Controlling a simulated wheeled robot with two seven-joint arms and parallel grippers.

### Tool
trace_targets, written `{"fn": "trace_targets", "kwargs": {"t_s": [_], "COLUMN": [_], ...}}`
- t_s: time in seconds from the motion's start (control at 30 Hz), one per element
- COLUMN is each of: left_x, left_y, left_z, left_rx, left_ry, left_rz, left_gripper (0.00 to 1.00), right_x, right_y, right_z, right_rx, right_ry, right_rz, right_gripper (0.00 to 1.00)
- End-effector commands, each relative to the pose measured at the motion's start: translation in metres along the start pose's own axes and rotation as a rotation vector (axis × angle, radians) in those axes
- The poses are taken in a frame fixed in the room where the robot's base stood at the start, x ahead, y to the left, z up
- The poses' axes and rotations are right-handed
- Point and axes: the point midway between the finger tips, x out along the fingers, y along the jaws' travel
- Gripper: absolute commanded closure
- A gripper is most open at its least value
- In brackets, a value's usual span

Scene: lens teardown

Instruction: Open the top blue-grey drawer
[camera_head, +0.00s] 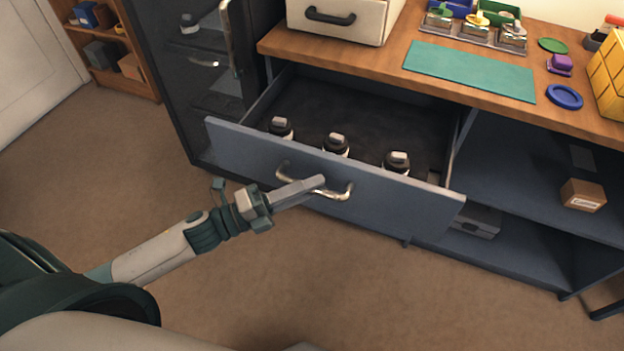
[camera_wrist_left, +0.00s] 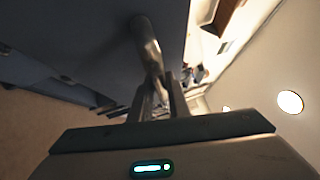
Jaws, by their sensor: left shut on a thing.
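The top blue-grey drawer (camera_head: 383,207) stands pulled out from under the wooden worktop in the head view. Its inside is dark, and three black-and-white lens-like items (camera_head: 336,145) stand in a row behind its front. A curved metal handle (camera_head: 338,193) is fixed to the drawer front. My left gripper (camera_head: 318,186) reaches in from the left and is shut on this handle. In the left wrist view the handle (camera_wrist_left: 148,45) runs down between the fingers, against the dark drawer front (camera_wrist_left: 80,30). My right gripper is in neither view.
A dark glass-fronted cabinet (camera_head: 195,80) stands left of the drawer. Open floor lies in front.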

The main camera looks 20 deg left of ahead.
Motion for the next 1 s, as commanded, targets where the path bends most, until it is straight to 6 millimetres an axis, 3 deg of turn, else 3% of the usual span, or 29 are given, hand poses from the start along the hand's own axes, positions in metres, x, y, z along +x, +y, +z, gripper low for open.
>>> {"fn": "trace_targets", "kwargs": {"t_s": [0.33, 0.37, 0.43, 1.0], "left_x": [-0.0006, -0.0006, -0.0005, -0.0028], "left_y": [0.0001, 0.0001, 0.0001, 0.0002], "left_z": [-0.0003, -0.0003, -0.0002, -0.0002], "left_rx": [0.001, 0.001, 0.001, 0.000], "left_ry": [0.000, 0.000, 0.000, 0.000], "left_rz": [0.000, 0.000, 0.000, 0.000], "left_gripper": [1.00, 0.80, 0.66, 0.66], "right_x": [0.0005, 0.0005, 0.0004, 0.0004], "right_y": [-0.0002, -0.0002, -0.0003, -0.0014], "right_z": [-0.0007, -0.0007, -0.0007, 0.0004], "right_rx": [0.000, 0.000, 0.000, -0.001], "right_ry": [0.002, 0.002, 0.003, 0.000], "right_rz": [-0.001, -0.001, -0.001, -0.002], "right_gripper": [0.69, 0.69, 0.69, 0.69]}}
